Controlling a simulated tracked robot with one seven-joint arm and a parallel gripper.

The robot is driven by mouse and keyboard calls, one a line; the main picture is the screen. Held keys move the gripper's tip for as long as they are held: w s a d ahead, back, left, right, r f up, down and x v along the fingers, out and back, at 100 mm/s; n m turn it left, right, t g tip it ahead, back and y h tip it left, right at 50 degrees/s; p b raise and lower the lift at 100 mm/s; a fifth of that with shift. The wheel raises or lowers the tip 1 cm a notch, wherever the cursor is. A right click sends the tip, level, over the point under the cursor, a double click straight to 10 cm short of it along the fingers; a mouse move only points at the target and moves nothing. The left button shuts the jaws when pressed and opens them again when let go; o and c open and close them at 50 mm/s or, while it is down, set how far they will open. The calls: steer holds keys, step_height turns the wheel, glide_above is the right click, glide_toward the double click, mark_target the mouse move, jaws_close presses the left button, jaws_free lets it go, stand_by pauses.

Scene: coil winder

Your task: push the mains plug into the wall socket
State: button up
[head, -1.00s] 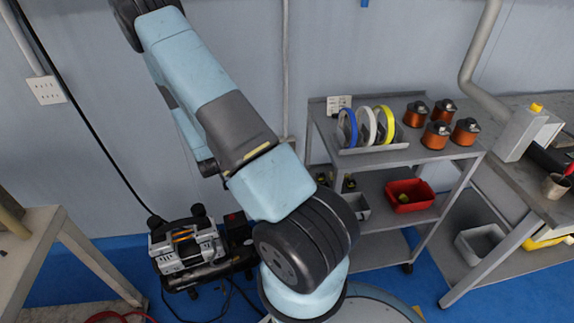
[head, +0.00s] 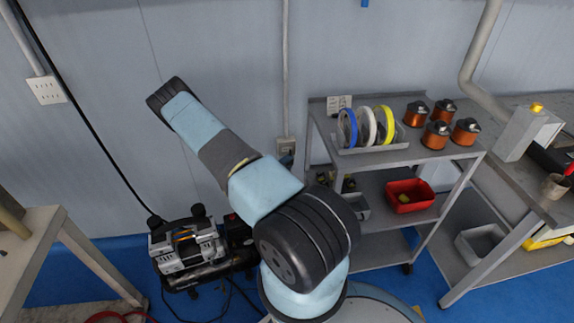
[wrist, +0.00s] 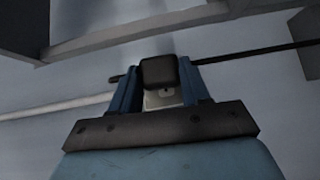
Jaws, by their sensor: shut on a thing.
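In the wrist view, my gripper (wrist: 160,78) has its two blue fingers closed on a dark, blocky mains plug (wrist: 160,71). A pale socket plate (wrist: 164,98) with a small dark hole shows behind and just below the plug. The plug overlaps part of the plate, and I cannot tell whether they touch. In the head view, a wall socket box (head: 286,144) sits at the lower end of a vertical conduit, just above and right of my arm. My gripper and the plug cannot be made out clearly there.
A grey cart (head: 390,150) with coloured reels and copper coils stands right of the wall socket. A compressor (head: 185,245) stands on the blue floor, lower left. Another wall outlet (head: 46,90) is at the far left. In the wrist view, a thin dark rod or cable (wrist: 255,50) runs behind the plug.

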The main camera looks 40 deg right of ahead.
steer(key=shift+w+d, duration=0.5)
steer(key=shift+w, duration=0.3)
steer(key=shift+w+d, duration=0.55)
steer(key=shift+w, duration=0.2)
steer(key=shift+w+d, duration=0.5)
steer(key=shift+w, duration=0.3)
steer(key=o, duration=0.6)
steer(key=shift+c, duration=0.2)
steer(key=c, duration=0.4)
steer(key=shift+r, duration=0.1)
steer(key=shift+w+d, duration=0.3)
steer(key=shift+w, duration=0.15)
